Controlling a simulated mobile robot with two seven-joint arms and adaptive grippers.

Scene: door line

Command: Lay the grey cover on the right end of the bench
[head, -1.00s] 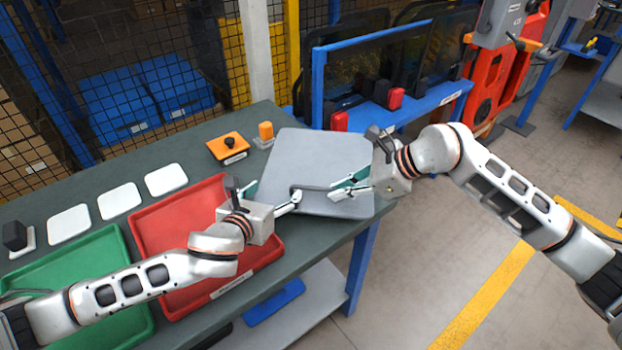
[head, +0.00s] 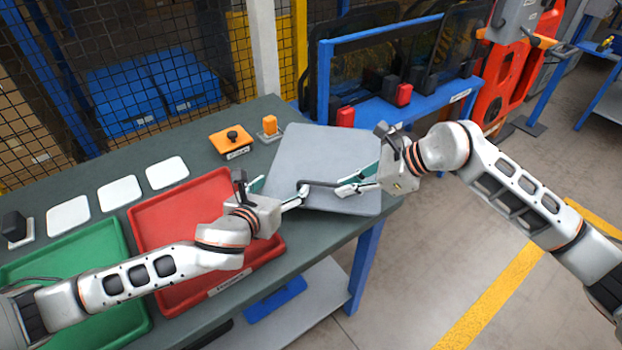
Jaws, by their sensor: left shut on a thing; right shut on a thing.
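The fingers hide parts of those edges.
A red tray (head: 160,222) and a green tray (head: 75,265) lie left of the cover. A blue-framed rack (head: 420,108) stands close behind the bench's right end.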

